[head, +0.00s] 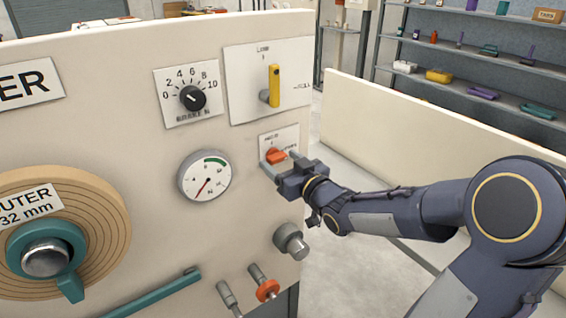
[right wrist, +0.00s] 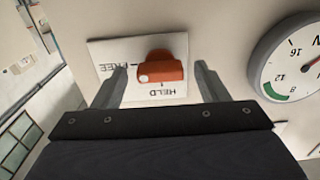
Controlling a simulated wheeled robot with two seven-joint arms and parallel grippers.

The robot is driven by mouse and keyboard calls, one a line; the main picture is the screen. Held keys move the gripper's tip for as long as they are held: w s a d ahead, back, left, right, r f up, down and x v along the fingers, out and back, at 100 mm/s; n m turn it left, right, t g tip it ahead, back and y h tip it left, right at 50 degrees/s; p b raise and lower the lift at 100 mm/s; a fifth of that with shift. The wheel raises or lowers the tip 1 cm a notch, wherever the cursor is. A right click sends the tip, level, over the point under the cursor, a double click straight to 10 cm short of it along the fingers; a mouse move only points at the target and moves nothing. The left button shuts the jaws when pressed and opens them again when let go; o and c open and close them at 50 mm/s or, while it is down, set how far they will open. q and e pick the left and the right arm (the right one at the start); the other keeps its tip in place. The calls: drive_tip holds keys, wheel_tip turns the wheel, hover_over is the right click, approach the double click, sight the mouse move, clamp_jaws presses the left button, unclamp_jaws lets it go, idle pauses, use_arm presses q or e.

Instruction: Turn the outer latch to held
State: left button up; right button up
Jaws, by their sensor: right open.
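The outer latch is a small orange knob (head: 276,156) on a white plate at the right part of the cream panel. It also shows in the right wrist view (right wrist: 162,67), where the picture is upside down. Its white dot is at the end toward the word FREE, and HELD is printed on another side of the plate (right wrist: 109,53). My right gripper (head: 281,163) is at the latch, and its open fingers (right wrist: 161,79) stand on either side of the knob with gaps visible. My left gripper is not in view.
A round gauge (head: 204,176) is left of the latch, and a yellow lever (head: 274,86) is above it. A grey knob (head: 291,242) and a red-collared valve (head: 267,289) are below. The panel's right edge is close by. A low cream wall (head: 440,135) stands behind.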

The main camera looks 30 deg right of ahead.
drive_tip(key=c, duration=1)
drive_tip(key=shift+f+n+b, duration=0.15)
drive_tip(key=shift+n+b, duration=0.25)
drive_tip(key=shift+b, duration=0.3)
drive_tip(key=n+b, duration=0.6)
drive_tip(key=b, duration=0.2)
drive_tip(key=shift+f+n, duration=0.1)
drive_tip(key=shift+n, duration=0.2)
drive_tip(key=n+b, duration=0.2)
drive_tip(key=shift+n, duration=0.3)
drive_tip(key=n+b, duration=0.1)
drive_tip(key=n, duration=0.1)
drive_tip(key=shift+n+b, duration=0.4)
drive_tip(key=n+b, duration=0.2)
drive_tip(key=n, duration=0.3)
drive_tip(key=shift+r, duration=0.2)
drive_tip(key=shift+n, duration=0.3)
